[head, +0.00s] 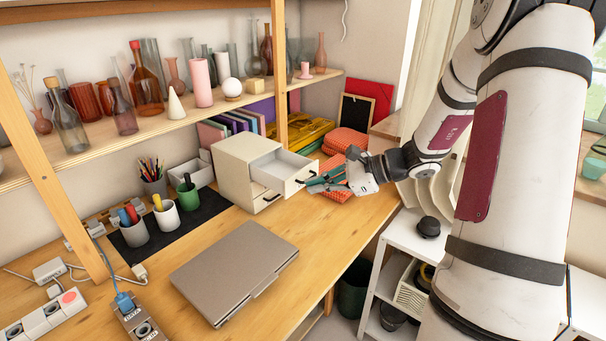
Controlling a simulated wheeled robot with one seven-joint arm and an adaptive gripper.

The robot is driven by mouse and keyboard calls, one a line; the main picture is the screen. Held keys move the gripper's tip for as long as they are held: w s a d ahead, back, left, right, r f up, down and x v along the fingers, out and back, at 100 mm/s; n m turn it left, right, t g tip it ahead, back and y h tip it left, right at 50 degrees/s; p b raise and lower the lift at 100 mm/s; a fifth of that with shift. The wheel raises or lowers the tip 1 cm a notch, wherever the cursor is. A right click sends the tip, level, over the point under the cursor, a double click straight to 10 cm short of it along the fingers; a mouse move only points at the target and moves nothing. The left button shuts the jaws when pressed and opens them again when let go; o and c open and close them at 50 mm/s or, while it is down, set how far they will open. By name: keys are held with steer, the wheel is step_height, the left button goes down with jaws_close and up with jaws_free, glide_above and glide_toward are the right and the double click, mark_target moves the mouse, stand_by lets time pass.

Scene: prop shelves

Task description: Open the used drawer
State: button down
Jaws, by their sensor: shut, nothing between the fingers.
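A small cream drawer unit (234,167) stands at the back of the wooden desk. Its upper drawer (286,167) is pulled out and looks empty inside. The lower drawer (258,197) is shut and has a dark handle. My gripper (314,184) is at the front of the open upper drawer, close to its dark handle. The fingers are shut with nothing held. I cannot tell whether they touch the handle or the drawer front.
A closed grey laptop (236,271) lies on the desk in front of the unit. Pen cups (165,215) stand on a black mat to the left. Orange folded cloths (344,142) lie behind my gripper. A shelf (180,123) with bottles and vases is above. A white rack (412,238) stands right of the desk.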

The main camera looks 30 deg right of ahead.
steer(key=d+f+m+t+h, duration=0.2)
steer(key=d+f+m+t, duration=0.15)
steer(key=d, duration=0.35)
steer(key=d+f+m+t+h, duration=0.1)
steer(key=d+f+m+t, duration=0.1)
steer(key=d+m, duration=0.4)
steer(key=d+p+x, duration=0.1)
steer(key=x, duration=1.2)
steer(key=shift+w+f+n+p, duration=0.3)
steer(key=shift+w+n+p, duration=0.05)
steer(key=shift+w+n, duration=0.1)
steer(key=shift+d, duration=0.15)
steer(key=shift+b+x, duration=0.45)
steer(key=shift+x, duration=0.5)
steer(key=shift+r, duration=0.2)
steer(key=v, duration=1.4)
steer(key=shift+r, duration=0.2)
